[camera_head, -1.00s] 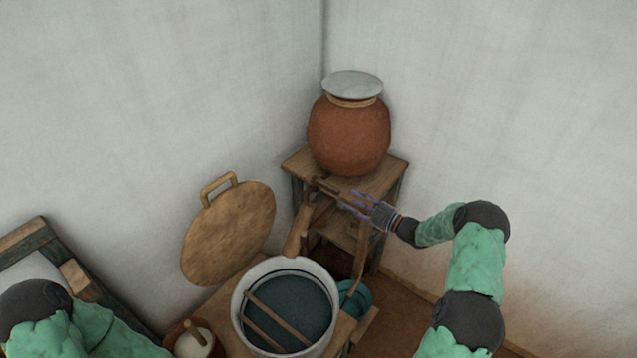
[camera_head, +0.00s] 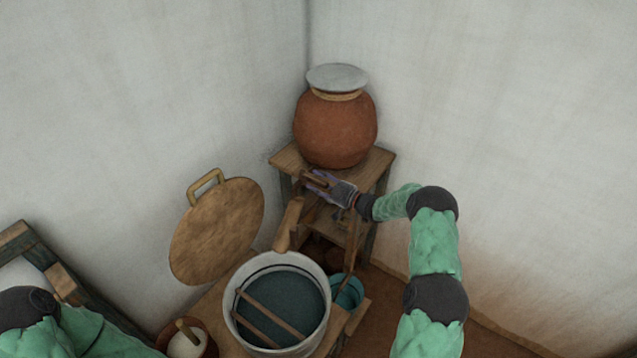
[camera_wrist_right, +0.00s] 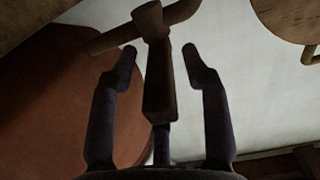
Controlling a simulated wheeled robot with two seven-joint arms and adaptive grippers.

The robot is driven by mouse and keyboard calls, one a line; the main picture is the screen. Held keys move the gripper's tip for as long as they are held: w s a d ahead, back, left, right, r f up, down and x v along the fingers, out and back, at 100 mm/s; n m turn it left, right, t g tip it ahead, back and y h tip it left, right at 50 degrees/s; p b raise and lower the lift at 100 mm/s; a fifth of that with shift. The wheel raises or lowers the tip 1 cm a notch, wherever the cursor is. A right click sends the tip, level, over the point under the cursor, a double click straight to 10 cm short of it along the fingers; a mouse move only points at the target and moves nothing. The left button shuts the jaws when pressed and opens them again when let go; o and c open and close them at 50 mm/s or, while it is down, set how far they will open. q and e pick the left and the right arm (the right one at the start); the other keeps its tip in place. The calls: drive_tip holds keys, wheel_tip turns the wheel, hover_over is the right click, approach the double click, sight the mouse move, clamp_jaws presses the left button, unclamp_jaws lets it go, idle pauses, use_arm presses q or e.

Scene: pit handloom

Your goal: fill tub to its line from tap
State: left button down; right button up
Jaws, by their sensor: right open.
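The white tub (camera_head: 231,322) stands at the lower middle, with dark blue-green liquid in it and two wooden sticks across its inside. A clay pot (camera_head: 336,130) with a pale lid stands on a wooden stand behind it. The wooden tap (camera_wrist_right: 158,60) shows in the right wrist view in front of the pot, its handle running down between my fingers. My right gripper (camera_head: 318,184) is open around the tap handle below the pot; contact cannot be told. In the wrist view the right fingers (camera_wrist_right: 159,66) stand one on each side of the handle. My left gripper is out of view.
A round wooden lid (camera_head: 216,232) leans behind the tub on the left. A wooden trough (camera_head: 289,224) slopes from the stand toward the tub. A blue bowl (camera_head: 347,291) sits right of the tub, and a small brown pot (camera_head: 187,342) sits at the lower left.

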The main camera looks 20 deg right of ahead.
sight(303, 178)
clamp_jaws()
drive_tip(key=shift+s+a, duration=0.1)
drive_tip(key=shift+a, duration=0.05)
drive_tip(key=a+m+t+h+b, duration=0.1)
drive_tip(key=m+h, duration=0.1)
drive_tip(key=h, duration=0.1)
drive_tip(key=a+m+h+b, duration=0.1)
drive_tip(key=m+h, duration=0.1)
drive_tip(key=s+a+m+t+h+b, duration=0.1)
drive_tip(key=h, duration=0.2)
drive_tip(key=shift+a+f+m+t+h+b, duration=0.2)
drive_tip(key=shift+m+t+h+b, duration=0.1)
drive_tip(key=shift+m+b, duration=0.1)
drive_tip(key=shift+w+a+m+h+b, duration=0.1)
drive_tip(key=shift+a+m+h+b, duration=0.25)
drive_tip(key=shift+h, duration=0.3)
drive_tip(key=shift+s+a+m+h+b, duration=0.1)
drive_tip(key=shift+m+h+b, duration=0.1)
drive_tip(key=shift+m+h, duration=0.4)
drive_tip(key=shift+w+a+m+h+b, duration=0.1)
drive_tip(key=shift+a+m+h+b, duration=0.15)
drive_tip(key=shift+h, duration=0.5)
drive_tip(key=shift+r, duration=0.1)
